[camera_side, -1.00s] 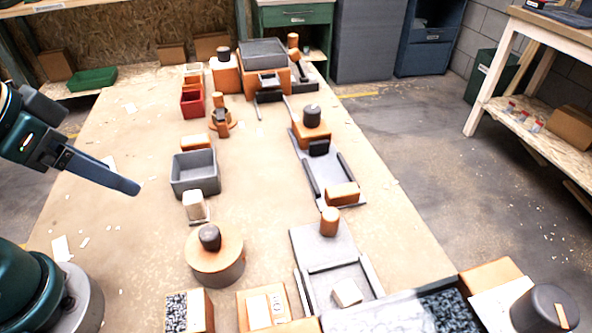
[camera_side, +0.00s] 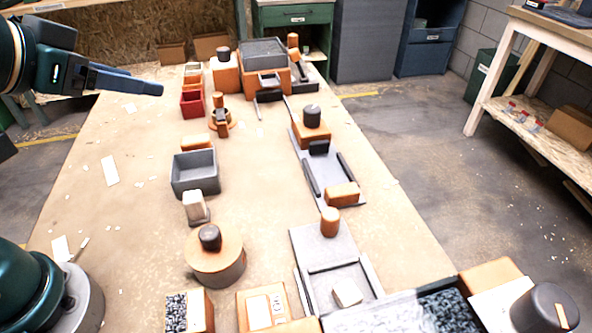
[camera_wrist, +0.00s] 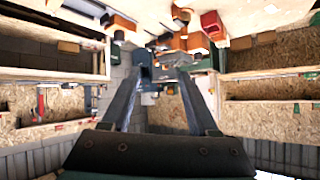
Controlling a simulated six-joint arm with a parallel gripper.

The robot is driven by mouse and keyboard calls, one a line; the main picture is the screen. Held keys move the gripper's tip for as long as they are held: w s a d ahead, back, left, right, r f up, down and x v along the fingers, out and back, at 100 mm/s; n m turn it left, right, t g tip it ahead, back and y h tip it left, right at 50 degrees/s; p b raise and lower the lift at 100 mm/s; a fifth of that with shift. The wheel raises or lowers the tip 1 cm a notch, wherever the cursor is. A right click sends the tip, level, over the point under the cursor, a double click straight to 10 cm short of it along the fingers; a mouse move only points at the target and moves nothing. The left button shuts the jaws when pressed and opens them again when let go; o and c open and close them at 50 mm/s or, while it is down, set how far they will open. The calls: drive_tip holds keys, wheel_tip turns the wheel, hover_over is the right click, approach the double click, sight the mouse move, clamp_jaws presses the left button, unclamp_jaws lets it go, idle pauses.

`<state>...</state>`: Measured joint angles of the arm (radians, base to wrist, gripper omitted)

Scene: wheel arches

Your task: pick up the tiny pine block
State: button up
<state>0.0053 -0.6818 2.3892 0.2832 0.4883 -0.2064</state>
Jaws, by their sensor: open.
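My gripper (camera_side: 146,80) is open and empty, raised over the far left part of the table and pointing right in the side view. Its two fingers stand apart in the wrist view (camera_wrist: 160,80), with nothing between them. No block is clearly marked as the tiny pine block. One small pale block (camera_side: 347,292) lies tilted on a grey plate at the near right. Another pale block (camera_side: 193,206) stands upright on a small base left of centre. Small orange-brown wooden blocks also stand about, such as one (camera_side: 342,194) on the grey track. My gripper is far from both pale blocks.
A grey open box (camera_side: 195,173), a red bin (camera_side: 193,102) and a round wooden stand with a dark knob (camera_side: 214,262) stand along the middle. Grey track plates (camera_side: 318,170) run at right. The table's left side is clear apart from paper scraps.

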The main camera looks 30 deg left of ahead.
sight(341, 288)
drive_tip(key=w+d+r+m+t+h, duration=0.2)
drive_tip(key=w+r+m+t, duration=0.15)
drive_tip(key=w+r, duration=0.3)
drive_tip(key=w+d+f+m+g+h, duration=0.1)
drive_tip(key=w+d+m+h, duration=0.3)
drive_tip(key=d, duration=0.3)
drive_tip(key=w+d+m+h, duration=0.3)
drive_tip(key=d+m+h, duration=0.2)
drive_tip(key=d, duration=0.2)
drive_tip(key=s+d+f+m+g+h, duration=0.1)
drive_tip(key=s+d+f+m+g, duration=0.1)
drive_tip(key=f+g, duration=0.3)
drive_tip(key=s+d+f+m+g+h, duration=0.1)
drive_tip(key=s+d+f+m+g, duration=0.2)
drive_tip(key=f, duration=0.8)
drive_tip(key=s+d+f+m+g, duration=0.3)
drive_tip(key=s+d+f+g, duration=0.2)
drive_tip(key=f+g, duration=0.3)
drive_tip(key=shift+s+f+h, duration=0.4)
drive_tip(key=shift+s+f, duration=0.15)
drive_tip(key=shift+s, duration=0.15)
drive_tip(key=shift+s+d+f, duration=0.2)
drive_tip(key=shift+d+f, duration=0.05)
drive_tip(key=shift+f, duration=0.05)
drive_tip(key=shift+x, duration=2.35)
drive_tip(key=shift+r, duration=0.1)
clamp_jaws()
